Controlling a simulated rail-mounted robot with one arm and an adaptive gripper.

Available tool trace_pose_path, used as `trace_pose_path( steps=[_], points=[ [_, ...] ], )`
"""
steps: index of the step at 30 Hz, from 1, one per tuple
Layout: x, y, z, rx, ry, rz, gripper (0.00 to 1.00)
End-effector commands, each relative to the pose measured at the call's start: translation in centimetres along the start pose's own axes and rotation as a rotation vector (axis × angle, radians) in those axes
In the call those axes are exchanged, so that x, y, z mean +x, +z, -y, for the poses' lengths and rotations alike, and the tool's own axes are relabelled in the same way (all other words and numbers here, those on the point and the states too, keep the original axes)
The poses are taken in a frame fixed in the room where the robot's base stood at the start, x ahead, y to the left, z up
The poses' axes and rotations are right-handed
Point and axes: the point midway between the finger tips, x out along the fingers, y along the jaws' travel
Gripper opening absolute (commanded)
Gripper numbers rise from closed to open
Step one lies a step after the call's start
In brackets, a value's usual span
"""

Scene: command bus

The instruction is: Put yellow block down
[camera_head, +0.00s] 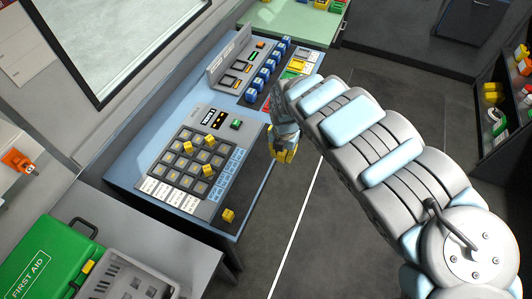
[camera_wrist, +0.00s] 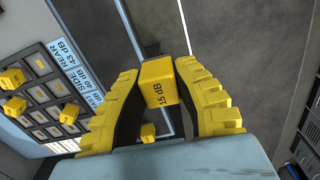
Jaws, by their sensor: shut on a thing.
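A yellow block (camera_wrist: 159,84) marked "15 dB" sits between the two fingers of my gripper (camera_wrist: 158,95) in the wrist view. The yellow-padded fingers press on it from both sides. In the head view my gripper (camera_head: 284,150) hangs beside the right edge of the blue console desk (camera_head: 255,190), over the floor side. The held block is hard to tell apart from the yellow fingers there. Another yellow block (camera_head: 228,215) lies on the desk's near corner. Several more yellow blocks, one of them (camera_head: 209,142), sit on the grey panel with square slots (camera_head: 190,165).
Blue switches (camera_head: 265,72) stand in a row at the desk's back. A green first aid case (camera_head: 45,262) and grey crate (camera_head: 125,275) are at the lower left. Shelves (camera_head: 500,110) stand at the right. The floor between desk and shelves is clear.

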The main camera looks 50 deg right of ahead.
Motion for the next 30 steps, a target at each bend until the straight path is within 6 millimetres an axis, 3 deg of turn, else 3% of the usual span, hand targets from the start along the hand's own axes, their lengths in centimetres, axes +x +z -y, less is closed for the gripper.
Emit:
trace_pose_path(
  steps=[4,8,12,18,24,30],
  points=[
    [0.1,-1.1,-2.1,0.008,0.003,-0.002,0.0],
    [-0.1,-3.8,-7.0,0.019,0.006,-0.003,0.0],
    [-0.5,-8.0,-13.3,0.058,0.008,-0.005,0.0],
    [-1.6,-13.9,-20.9,0.156,0.009,-0.005,0.0],
    [-3.0,-19.4,-26.6,0.296,0.007,-0.006,0.0],
    [-4.4,-24.3,-30.5,0.472,0.002,-0.004,0.0]
  ],
)
